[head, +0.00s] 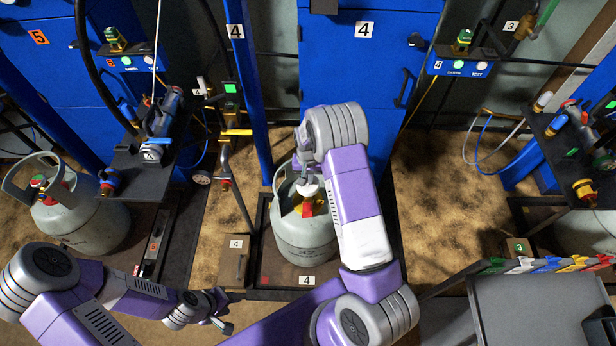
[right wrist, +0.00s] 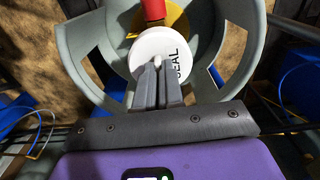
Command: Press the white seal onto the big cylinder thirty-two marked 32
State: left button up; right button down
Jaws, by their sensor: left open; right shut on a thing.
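A big grey cylinder (head: 293,243) stands upright on the scale marked 4, with a red and yellow valve (head: 307,208) inside its open collar. In the right wrist view my right gripper (right wrist: 158,68) is shut on the white seal (right wrist: 150,45), a round disc lettered SEAL. The seal covers part of the yellow valve piece (right wrist: 175,20) inside the grey collar (right wrist: 240,45); I cannot tell whether it touches. My left gripper (head: 222,312) is open and empty at the lower left, away from the cylinder.
Another grey cylinder (head: 85,230) stands on the left. Dark shelves with valves and hoses stand at left (head: 135,175) and right (head: 560,150). Blue cabinets (head: 375,80) are behind. A small brown box marked 4 (head: 236,268) sits left of the middle cylinder. A grey cart (head: 530,305) is front right.

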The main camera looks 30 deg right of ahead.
jog(key=shift+f+b, duration=0.85)
jog(key=shift+f, duration=0.5)
jog(key=c, duration=1.2)
grip_release()
notch_tip(320, 180, up, 8)
jog(key=p, duration=0.3)
jog(key=shift+f, duration=0.15)
jog(key=s+a+f+n+y+p, duration=0.1)
jog(key=s+a+f+p, duration=0.15)
jog(key=s+a, duration=0.3)
jog(key=s+a+f+n+y+p, duration=0.1)
jog(key=s+a+f, duration=0.3)
jog(key=s+a, duration=0.45)
jog(key=s+a+r+n+y+p, duration=0.1)
jog(key=s+a, duration=0.2)
jog(key=s, duration=0.1)
jog(key=s+a+r+y+p, duration=0.1)
jog(key=s+a, duration=0.2)
jog(key=s, duration=0.1)
jog(key=shift+s+r+n+t, duration=0.1)
jog(key=shift+s+n+t, duration=0.05)
jog(key=shift+n+t, duration=0.2)
